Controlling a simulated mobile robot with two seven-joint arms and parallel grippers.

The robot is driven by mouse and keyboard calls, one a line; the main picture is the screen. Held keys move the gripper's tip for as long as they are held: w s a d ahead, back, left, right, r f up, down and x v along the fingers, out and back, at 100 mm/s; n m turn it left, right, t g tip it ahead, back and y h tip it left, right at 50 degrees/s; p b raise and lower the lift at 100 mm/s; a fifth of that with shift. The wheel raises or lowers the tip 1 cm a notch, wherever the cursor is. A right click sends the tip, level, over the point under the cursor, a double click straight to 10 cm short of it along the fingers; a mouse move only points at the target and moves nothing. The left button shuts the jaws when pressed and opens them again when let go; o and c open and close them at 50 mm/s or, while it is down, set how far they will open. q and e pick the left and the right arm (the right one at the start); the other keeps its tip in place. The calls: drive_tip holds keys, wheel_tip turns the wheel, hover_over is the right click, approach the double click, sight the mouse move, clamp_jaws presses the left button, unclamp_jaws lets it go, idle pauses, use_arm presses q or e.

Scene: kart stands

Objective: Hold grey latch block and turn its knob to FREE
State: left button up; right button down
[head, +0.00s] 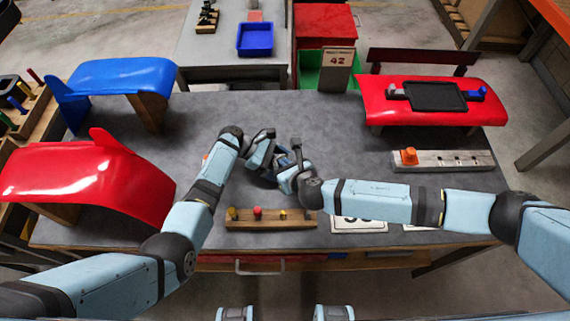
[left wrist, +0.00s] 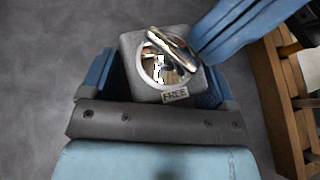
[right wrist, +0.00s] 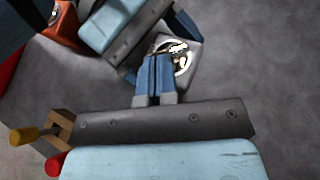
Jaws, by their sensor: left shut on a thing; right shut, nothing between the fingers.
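The grey latch block (left wrist: 133,45) is between the fingers of my left gripper (left wrist: 165,90). On its face is a round shiny dial with a silver bar knob (left wrist: 174,50), slanting from upper left to lower right. A FREE label (left wrist: 175,95) lies on the near edge, below the dial. My right gripper (right wrist: 155,78) is shut and empty, its fingertips close beside the knob; I cannot tell if they touch it. It also shows at the upper right in the left wrist view. In the head view both hands meet over the table and largely hide the block.
A wooden rail (head: 270,224) with yellow and red pegs lies at the front of the grey table (head: 330,120). A pale rail (head: 445,161) with an orange block is at the right. Red (head: 80,180) and blue (head: 120,74) panels stand left, a red panel (head: 380,110) back right.

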drive_tip(key=shift+m+h, duration=0.4)
idle(1.1)
